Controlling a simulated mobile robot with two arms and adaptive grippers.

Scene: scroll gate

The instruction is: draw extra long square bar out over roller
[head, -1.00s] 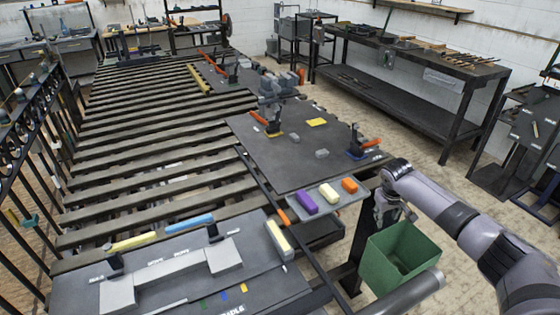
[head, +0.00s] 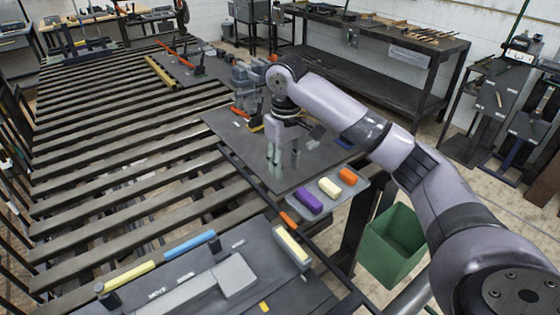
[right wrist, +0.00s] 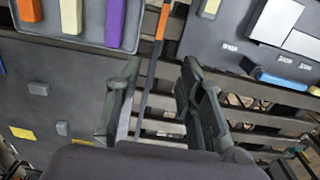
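A long thin dark bar (head: 251,180) with an orange section (head: 288,219) runs along the near-left edge of the dark plate; I take it for the square bar. In the right wrist view the bar (right wrist: 148,92) shows lengthwise between my fingers, beyond the tips, its orange part (right wrist: 162,23) at the top. My right gripper (head: 282,160) points down above the plate, fingers apart and empty. It also shows open in the right wrist view (right wrist: 155,75). I cannot make out the roller for certain. My left gripper is out of view.
A grey tray (head: 330,205) holds purple, cream and orange blocks beside the bar. A green bin (head: 392,246) stands right of it. A panel with grey blocks (head: 238,275) lies at the front. Clamps and small blocks stand on the dark plate (head: 225,128). Slats (head: 130,165) spread left.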

